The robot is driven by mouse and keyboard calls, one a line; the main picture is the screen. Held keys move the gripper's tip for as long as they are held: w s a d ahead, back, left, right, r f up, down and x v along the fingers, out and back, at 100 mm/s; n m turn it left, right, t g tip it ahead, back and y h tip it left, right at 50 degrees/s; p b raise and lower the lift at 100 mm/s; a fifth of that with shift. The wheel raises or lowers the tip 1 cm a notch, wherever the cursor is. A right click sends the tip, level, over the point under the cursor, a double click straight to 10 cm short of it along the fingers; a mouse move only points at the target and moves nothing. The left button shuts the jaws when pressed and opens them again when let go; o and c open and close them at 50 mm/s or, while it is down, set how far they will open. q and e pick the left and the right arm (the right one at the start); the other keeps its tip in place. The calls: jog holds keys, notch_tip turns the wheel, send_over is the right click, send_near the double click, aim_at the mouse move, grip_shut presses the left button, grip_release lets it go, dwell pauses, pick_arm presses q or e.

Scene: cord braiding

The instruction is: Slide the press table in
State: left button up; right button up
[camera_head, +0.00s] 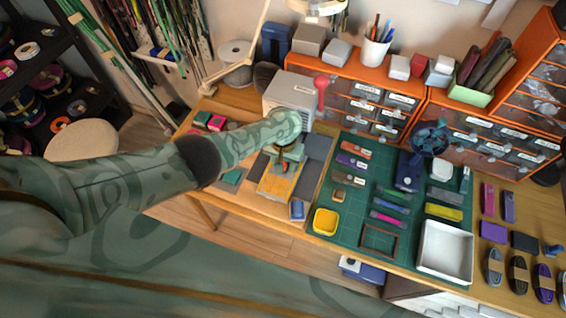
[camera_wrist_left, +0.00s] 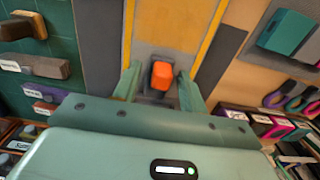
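The press (camera_head: 290,100) is a pale grey box with a red lever (camera_head: 321,88) at its right. My left gripper (camera_head: 286,160) is over this table, partly hidden by my own arm. In the left wrist view, the gripper's two fingers (camera_wrist_left: 158,88) stand apart on either side of an orange knob (camera_wrist_left: 162,75), with gaps visible. My right gripper is not in view.
Right of the press, a green cutting mat (camera_head: 350,235) holds several tools, a yellow tray (camera_head: 325,222) and a white tray (camera_head: 445,252). Orange drawer units (camera_head: 345,75) line the back. Coiled cords (camera_head: 518,272) lie at the right.

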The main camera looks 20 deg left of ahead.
pick_arm(q)
jog(key=shift+r+p, duration=0.4)
jog(key=shift+r, duration=0.1)
notch_tip(320, 180, up, 15)
jog(key=p, duration=1)
jog(key=shift+r, duration=0.15)
